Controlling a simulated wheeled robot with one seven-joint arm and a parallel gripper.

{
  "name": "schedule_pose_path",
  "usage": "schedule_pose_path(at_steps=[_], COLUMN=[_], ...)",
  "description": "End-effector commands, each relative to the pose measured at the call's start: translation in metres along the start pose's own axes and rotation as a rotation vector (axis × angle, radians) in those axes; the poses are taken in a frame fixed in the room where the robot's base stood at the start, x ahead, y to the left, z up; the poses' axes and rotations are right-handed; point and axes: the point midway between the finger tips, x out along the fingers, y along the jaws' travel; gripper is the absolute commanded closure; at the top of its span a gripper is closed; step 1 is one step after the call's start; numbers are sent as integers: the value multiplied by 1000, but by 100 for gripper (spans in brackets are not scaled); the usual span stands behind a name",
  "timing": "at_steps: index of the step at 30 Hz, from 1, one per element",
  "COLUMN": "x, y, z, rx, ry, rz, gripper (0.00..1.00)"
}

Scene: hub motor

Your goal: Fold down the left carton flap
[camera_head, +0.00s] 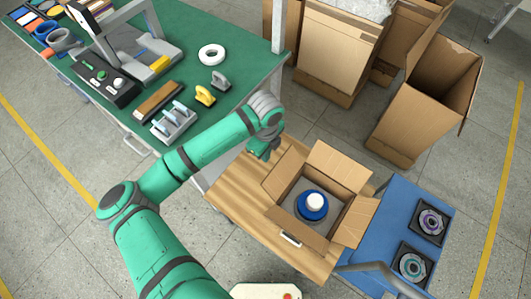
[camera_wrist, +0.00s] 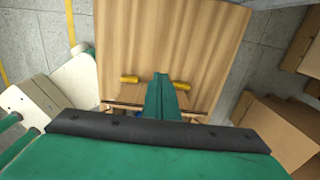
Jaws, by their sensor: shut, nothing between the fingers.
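The open carton (camera_head: 347,205) stands on a wooden-topped table in the head view. Its left flap (camera_head: 284,174) stands out from the rim, sloping outward. The other flaps also stand out. Inside sits a round blue hub motor (camera_head: 311,206) with a white centre. My gripper (camera_head: 264,152) is up and left of the carton, close to the left flap's upper end. No contact shows. My gripper (camera_wrist: 160,82) is shut and empty in the wrist view. There it hides much of what lies below it, and I cannot clearly tell the carton's flaps apart.
The wooden tabletop (camera_head: 235,188) is clear left of the carton. A green workbench (camera_head: 185,62) with tools stands at upper left. Large open cartons (camera_head: 400,130) stand on the floor at upper right. A blue surface (camera_head: 395,205) with two round parts lies right of the carton.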

Motion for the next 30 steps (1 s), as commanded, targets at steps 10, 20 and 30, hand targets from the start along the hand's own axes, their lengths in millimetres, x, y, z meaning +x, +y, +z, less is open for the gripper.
schedule_pose_path(at_steps=[10,20,30], x=[0,0,0], y=[0,0,0], z=[-3,-23,-44], rx=[-1,1,1], ry=[0,0,2], rz=[0,-1,1], gripper=[100,100,100])
